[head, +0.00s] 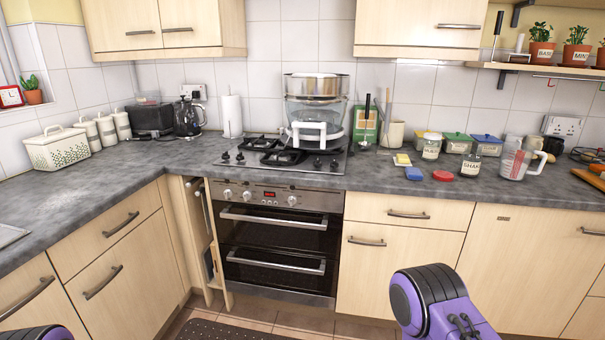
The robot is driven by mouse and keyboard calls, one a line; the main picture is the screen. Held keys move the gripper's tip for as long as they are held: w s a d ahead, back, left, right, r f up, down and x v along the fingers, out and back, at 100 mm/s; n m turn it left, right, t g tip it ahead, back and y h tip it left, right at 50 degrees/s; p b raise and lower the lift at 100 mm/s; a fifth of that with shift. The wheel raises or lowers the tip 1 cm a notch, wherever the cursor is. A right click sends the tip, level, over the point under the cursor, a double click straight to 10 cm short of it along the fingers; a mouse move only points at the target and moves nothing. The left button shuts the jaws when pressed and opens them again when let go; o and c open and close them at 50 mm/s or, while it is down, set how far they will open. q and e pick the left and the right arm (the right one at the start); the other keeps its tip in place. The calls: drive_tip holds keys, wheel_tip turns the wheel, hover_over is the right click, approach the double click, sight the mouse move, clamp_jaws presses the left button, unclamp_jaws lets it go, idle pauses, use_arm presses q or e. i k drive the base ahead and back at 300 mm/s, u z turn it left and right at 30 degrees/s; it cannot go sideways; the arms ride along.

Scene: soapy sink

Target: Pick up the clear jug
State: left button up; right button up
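The clear jug (513,161) stands upright on the grey worktop at the right, in the head view. It has red markings, and its white handle is on its right side. A small labelled jar stands close to its left. A purple and black part of my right arm shows at the bottom, right of the middle, well below and left of the jug. A small piece of my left arm shows in the bottom left corner. Neither gripper's fingers are in view. Nothing is seen holding the jug.
A large pot (316,86) stands on the hob. The worktop in front of the jug is clear.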

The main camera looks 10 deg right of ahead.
sight(516, 158)
drive_tip(key=z, duration=0.65)
drive_tip(key=i, duration=1.55)
drive_tip(key=z, duration=1.1)
